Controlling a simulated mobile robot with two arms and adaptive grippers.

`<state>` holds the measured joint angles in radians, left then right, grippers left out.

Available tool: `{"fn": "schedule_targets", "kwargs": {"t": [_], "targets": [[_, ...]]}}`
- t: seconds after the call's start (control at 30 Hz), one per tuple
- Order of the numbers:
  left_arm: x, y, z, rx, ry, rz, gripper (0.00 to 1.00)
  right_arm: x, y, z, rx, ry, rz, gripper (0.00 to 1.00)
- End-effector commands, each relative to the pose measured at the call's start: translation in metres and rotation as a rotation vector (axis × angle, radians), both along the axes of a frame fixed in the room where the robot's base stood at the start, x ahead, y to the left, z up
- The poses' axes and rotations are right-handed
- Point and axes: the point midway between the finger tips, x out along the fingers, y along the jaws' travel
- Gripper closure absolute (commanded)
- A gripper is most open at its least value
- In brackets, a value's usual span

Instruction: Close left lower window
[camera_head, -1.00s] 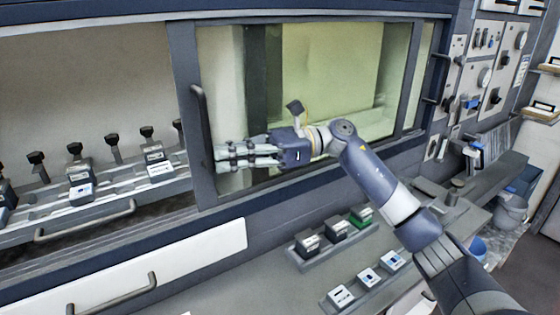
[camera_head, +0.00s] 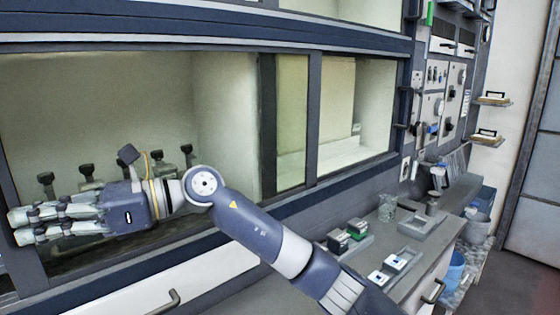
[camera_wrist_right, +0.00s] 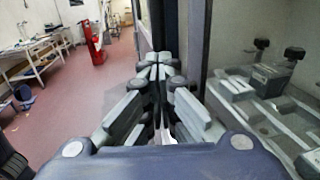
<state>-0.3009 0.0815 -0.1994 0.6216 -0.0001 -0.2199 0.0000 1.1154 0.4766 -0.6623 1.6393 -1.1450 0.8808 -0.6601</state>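The left lower window (camera_head: 292,125) is a sliding glass pane in a dark blue-grey frame. Its left upright (camera_head: 14,200) is near the left edge of the head view, and chambers show through the glass. My right gripper (camera_head: 14,226) points left, in front of the pane's lower left part. In the right wrist view the fingers (camera_wrist_right: 157,70) come together beside a grey window upright (camera_wrist_right: 201,40). I see nothing between them, and the pane's handle is hidden or out of view. My left gripper is not in view.
Holders with black knobs (camera_head: 87,172) stand behind the glass. A drawer handle (camera_head: 165,302) is below the sill. Small blocks in a grey rack (camera_head: 338,241) sit on the counter at right. A red extinguisher (camera_wrist_right: 93,45) stands on open floor in the wrist view.

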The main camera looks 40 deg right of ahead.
Motion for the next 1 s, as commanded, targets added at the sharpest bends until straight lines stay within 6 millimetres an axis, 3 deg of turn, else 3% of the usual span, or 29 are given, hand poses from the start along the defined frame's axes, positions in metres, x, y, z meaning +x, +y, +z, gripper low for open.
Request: {"fn": "schedule_targets", "kwargs": {"t": [0.03,0.2,0.4,0.63,1.0], "targets": [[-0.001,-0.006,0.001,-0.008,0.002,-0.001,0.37,-0.004,0.020,0.001,0.000,-0.002,0.008,1.00],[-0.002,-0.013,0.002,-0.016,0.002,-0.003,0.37,-0.008,0.072,0.002,0.001,-0.002,0.007,1.00],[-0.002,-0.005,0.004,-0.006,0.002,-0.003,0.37,-0.011,0.117,0.001,0.000,-0.001,0.004,1.00],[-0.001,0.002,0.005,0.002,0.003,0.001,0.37,-0.012,0.143,0.001,0.001,0.000,0.001,1.00],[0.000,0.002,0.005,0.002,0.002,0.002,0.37,-0.012,0.150,0.000,0.000,0.001,0.002,1.00]]}}
